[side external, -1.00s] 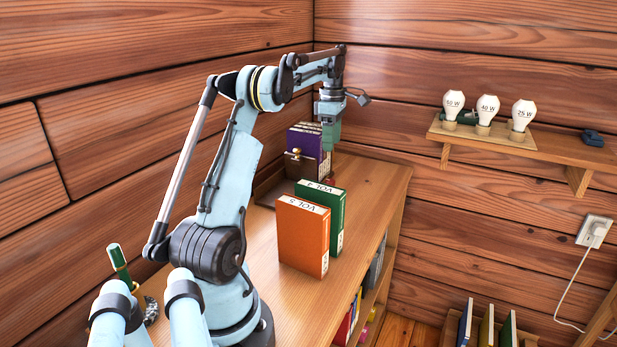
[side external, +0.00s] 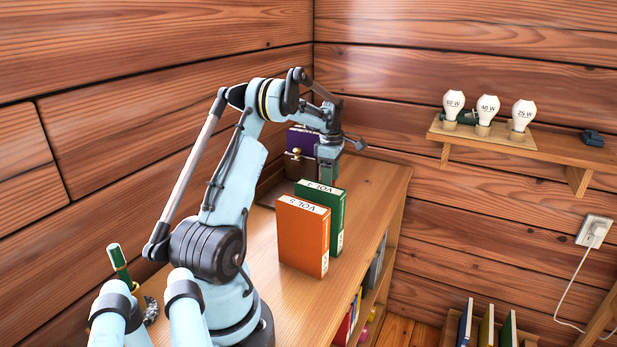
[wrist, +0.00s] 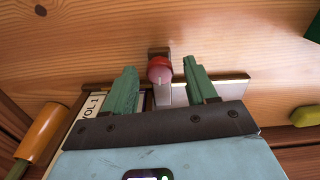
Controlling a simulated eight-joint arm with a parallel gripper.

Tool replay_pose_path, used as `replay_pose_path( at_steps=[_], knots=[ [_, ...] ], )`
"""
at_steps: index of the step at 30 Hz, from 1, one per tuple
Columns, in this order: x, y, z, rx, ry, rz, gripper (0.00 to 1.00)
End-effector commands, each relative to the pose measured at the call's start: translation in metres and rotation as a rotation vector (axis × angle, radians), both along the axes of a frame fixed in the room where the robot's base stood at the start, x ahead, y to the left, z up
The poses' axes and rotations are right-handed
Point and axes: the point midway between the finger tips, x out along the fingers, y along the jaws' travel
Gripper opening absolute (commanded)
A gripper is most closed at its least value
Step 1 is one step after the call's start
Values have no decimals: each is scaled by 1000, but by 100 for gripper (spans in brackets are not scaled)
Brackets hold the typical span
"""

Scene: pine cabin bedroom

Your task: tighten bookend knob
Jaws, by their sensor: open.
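The red bookend knob (wrist: 160,69) shows in the wrist view between my two green fingertips, with a visible gap on each side. It sits at the end of a pale metal bookend plate (wrist: 231,88). My gripper (wrist: 160,66) is open around the knob and does not visibly touch it. In the side view my gripper (side external: 328,174) points down at the far end of the shelf top and hides the knob. Beside it stand a purple book (side external: 303,139) and a brown panel (side external: 299,167) with a brass knob (side external: 297,152).
An orange VOL 5 book (side external: 302,238) and a green VOL 3 book (side external: 337,222) stand nearer on the shelf top (side external: 375,185). A book marked VOL 1 (wrist: 93,103) is left of my fingers. A wall shelf (side external: 545,147) holds bulbs.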

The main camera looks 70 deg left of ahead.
Motion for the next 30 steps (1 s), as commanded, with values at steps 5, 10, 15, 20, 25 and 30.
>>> replay_pose_path(
  at_steps=[5, 10, 15, 20, 25, 30],
  knots=[
    [0, 0, 0, 0, 0, 0, 57],
    [0, 0, 0, 0, 0, 0, 35],
    [0, 0, 0, 0, 0, 0, 9],
    [0, 0, 0, 0, 0, -2, 1],
    [0, 0, 0, 0, 0, -29, 1],
    [0, 0, 1, 0, 0, -106, 1]
  ],
)
